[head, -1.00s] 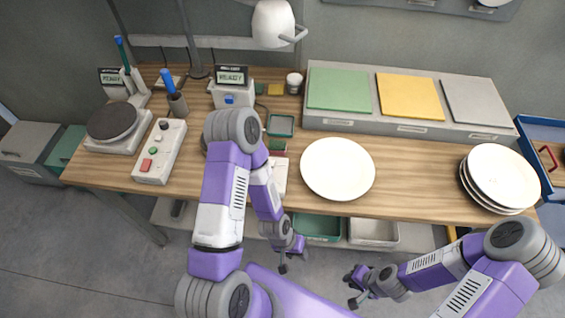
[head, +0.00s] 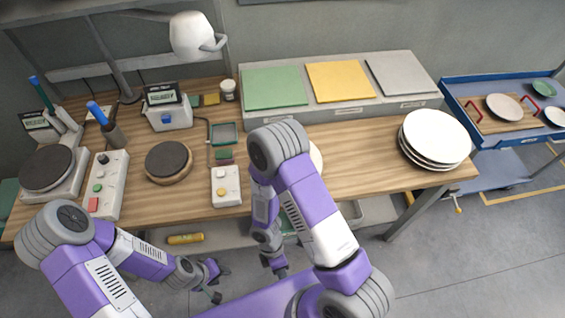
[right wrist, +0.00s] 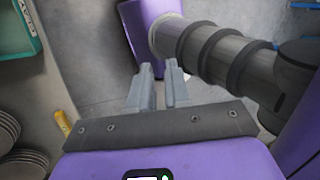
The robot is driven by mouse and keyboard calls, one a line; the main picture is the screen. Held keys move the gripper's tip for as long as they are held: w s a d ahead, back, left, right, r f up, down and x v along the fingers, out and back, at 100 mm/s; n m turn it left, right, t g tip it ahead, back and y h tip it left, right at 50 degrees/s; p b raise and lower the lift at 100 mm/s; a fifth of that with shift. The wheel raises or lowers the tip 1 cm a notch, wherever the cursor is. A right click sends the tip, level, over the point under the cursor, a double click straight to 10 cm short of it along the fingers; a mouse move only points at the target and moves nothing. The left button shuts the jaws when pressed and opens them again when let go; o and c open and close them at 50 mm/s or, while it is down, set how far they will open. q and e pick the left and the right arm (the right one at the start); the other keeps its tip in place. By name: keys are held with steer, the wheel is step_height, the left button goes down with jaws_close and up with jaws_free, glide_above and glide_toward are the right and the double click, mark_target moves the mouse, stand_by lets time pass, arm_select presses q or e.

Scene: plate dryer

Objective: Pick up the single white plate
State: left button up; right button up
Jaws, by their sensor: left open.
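The single white plate (head: 316,157) lies on the wooden table, mostly hidden behind my right arm in the head view; only a slice of its right edge shows. My right gripper (head: 279,270) hangs in front of the table's front edge, below the plate in the picture. My left gripper (head: 217,284) is open and empty, low in front of the table and left of my right gripper.
A stack of white plates (head: 436,135) stands at the table's right end. Hotplates, a control box (head: 226,187) and a lamp (head: 193,35) occupy the left. A grey platform (head: 345,112) with coloured panels lines the back. A blue trolley (head: 478,130) stands at right.

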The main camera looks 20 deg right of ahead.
steer(key=w+d+r+n+t+h+p, duration=0.25)
steer(key=w+r+n+t+h, duration=1.15)
steer(key=n, duration=1.1)
steer(key=w+d+g, duration=0.1)
steer(key=w+d, duration=0.1)
steer(key=w+d+f+y+b, duration=0.1)
steer(key=w, duration=0.1)
steer(key=w+d+f+g+y, duration=0.1)
steer(key=w+d, duration=0.1)
steer(key=shift+w+d+g+b, duration=0.3)
steer(key=shift+w+d, duration=0.05)
steer(key=shift+w, duration=0.05)
steer(key=shift+c, duration=0.3)
jaws_close()
